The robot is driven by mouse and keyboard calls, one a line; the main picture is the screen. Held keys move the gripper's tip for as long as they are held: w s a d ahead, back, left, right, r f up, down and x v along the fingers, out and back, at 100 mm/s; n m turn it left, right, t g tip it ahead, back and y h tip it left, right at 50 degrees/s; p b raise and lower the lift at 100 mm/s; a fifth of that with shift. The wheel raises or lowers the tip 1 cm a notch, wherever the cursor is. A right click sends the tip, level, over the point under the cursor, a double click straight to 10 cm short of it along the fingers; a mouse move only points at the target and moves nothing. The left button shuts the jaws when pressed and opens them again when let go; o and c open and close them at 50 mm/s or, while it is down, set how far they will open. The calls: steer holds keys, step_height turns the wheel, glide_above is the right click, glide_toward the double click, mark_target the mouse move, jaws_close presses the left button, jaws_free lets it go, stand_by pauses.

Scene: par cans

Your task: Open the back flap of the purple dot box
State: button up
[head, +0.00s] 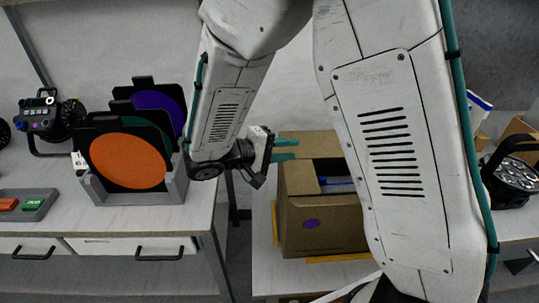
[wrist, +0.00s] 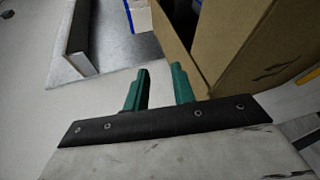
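The purple dot box (head: 290,240) is a brown cardboard box with a purple dot on its front, standing on a white bench behind my arm. Its top is partly open, with something blue (head: 340,180) showing inside; a brown panel rises at its back (head: 310,143). My gripper (head: 285,150) is at the box's upper left, its teal fingers apart and pointing right near that panel. In the wrist view my gripper (wrist: 160,88) has clear space between its fingers, and the box (wrist: 250,45) is just beyond the right finger. Whether they touch is unclear. My arm hides the box's right side.
Left, a grey rack (head: 135,195) holds orange, green and purple discs on a bench, with a stage light (head: 48,118) and small tray (head: 28,205) nearby. Right, a par can (head: 510,178) stands near other cartons. A narrow gap separates the left bench from the box's bench.

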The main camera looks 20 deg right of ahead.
steer(key=w+a+f+n+t+h, duration=0.1)
steer(key=w+a+f+n+t, duration=0.2)
steer(key=w+a+f+t, duration=0.4)
steer(key=d, duration=0.2)
steer(key=w+d, duration=0.1)
steer(key=d, duration=0.1)
steer(key=d+f, duration=0.1)
steer(key=d, duration=0.1)
steer(key=shift+w+d, duration=0.1)
steer(key=shift+w, duration=0.15)
jaws_close()
stand_by(1.0)
